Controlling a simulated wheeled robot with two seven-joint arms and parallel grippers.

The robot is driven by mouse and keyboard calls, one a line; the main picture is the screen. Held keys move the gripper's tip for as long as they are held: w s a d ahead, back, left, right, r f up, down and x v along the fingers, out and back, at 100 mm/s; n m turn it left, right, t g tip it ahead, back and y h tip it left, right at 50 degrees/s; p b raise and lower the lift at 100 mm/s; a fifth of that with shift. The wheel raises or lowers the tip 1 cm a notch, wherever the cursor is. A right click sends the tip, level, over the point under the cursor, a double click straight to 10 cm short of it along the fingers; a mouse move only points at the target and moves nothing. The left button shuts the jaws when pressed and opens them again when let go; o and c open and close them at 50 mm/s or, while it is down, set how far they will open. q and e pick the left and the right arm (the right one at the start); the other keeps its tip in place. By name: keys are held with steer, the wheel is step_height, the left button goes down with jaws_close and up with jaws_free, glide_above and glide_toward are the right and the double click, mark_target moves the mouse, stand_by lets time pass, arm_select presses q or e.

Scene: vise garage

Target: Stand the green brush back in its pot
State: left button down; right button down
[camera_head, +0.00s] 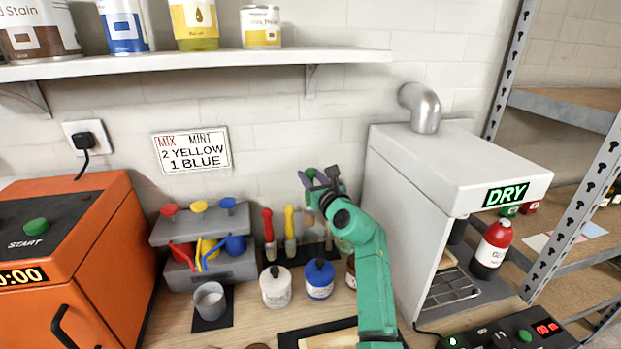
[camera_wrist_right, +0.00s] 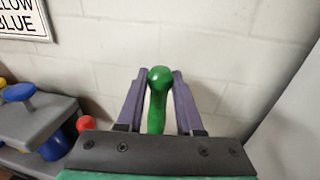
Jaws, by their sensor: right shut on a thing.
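My right gripper (camera_head: 318,178) is raised in front of the back wall, at the end of my green arm. It is shut on the green brush (camera_head: 311,173). In the right wrist view the brush's rounded green handle (camera_wrist_right: 158,95) stands between the two purple fingers (camera_wrist_right: 158,100). The brush looks roughly upright, its lower end partly hidden by the gripper. A red brush (camera_head: 268,228) and a yellow brush (camera_head: 289,225) stand upright at the back of the bench. I cannot clearly make out the green brush's pot; my arm hides part of that area. My left gripper is not in view.
A grey dryer (camera_head: 455,165) is close on the right. A grey cup (camera_head: 210,300) and scoop rack (camera_head: 198,268) are left. A shelf (camera_head: 200,66) hangs above.

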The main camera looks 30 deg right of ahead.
step_height(320, 180, down, 3)
steer(key=shift+s+r+b, duration=0.15)
steer(key=shift+r+b, duration=0.05)
steer(key=shift+b, duration=1)
steer(key=shift+f+b, duration=1.75)
steer(key=shift+f, duration=0.95)
steer(key=shift+c, duration=2.4)
jaws_free()
steer(key=s+a+b, duration=0.1)
steer(key=s, duration=1.3)
steer(key=shift+s+a+b, duration=0.2)
steer(key=shift+a+b, duration=0.05)
steer(key=shift+b, duration=0.15)
